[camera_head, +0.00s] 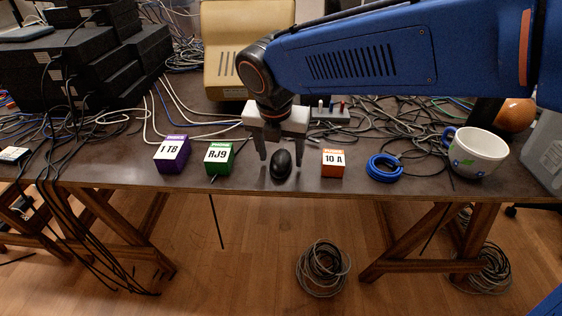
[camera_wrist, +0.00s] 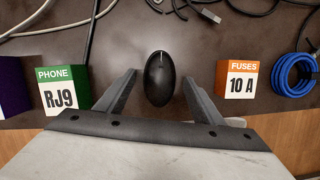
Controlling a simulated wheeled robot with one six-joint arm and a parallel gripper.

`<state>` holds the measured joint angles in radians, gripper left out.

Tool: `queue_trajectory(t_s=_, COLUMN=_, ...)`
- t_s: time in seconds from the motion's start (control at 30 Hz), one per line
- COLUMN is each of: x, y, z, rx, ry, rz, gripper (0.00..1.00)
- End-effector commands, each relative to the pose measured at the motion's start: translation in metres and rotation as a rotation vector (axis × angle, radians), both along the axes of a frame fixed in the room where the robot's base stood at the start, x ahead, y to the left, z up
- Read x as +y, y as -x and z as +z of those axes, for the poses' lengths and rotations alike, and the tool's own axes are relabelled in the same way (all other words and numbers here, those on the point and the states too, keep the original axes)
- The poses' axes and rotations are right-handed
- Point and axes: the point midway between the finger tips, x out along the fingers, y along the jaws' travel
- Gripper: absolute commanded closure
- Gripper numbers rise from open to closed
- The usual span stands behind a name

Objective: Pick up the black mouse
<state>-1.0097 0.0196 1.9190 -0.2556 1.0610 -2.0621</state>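The black mouse (camera_head: 281,164) lies on the dark table near its front edge, between the green box and the orange box. It also shows in the wrist view (camera_wrist: 159,79), upright in the upper middle. My gripper (camera_head: 281,156) points down over the mouse and is open. In the wrist view its fingers (camera_wrist: 160,84) stand apart, one on each side of the mouse's near part, with gaps on both sides. Nothing is held.
A green RJ9 box (camera_head: 217,159) and a purple box (camera_head: 172,154) stand left of the mouse. An orange fuse box (camera_head: 332,163), a blue cable coil (camera_head: 384,168) and a white mug (camera_head: 475,153) stand right. Loose cables and a beige device (camera_head: 222,50) lie behind.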

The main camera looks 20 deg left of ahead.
Motion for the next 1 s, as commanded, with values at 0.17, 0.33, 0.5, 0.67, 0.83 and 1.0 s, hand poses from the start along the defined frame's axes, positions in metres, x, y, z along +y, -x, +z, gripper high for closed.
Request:
queue_trajectory(t_s=0.17, x=0.0, y=0.0, z=0.0, rx=0.0, ry=0.0, rz=0.0, gripper=0.81)
queue_trajectory(t_s=0.33, x=0.0, y=0.0, z=0.0, rx=0.0, ry=0.0, rz=0.0, gripper=0.84)
queue_trajectory(t_s=0.5, x=0.0, y=0.0, z=0.004, rx=-0.001, ry=-0.001, rz=0.0, gripper=0.84)
queue_trajectory(t_s=0.67, x=0.001, y=0.0, z=0.023, rx=-0.002, ry=-0.002, rz=0.0, gripper=0.84)
queue_trajectory(t_s=0.83, x=0.001, y=0.0, z=0.054, rx=-0.001, ry=-0.002, rz=0.0, gripper=0.84)
queue_trajectory(t_s=1.0, x=0.0, y=0.0, z=0.081, rx=-0.001, ry=-0.002, rz=0.0, gripper=0.84)
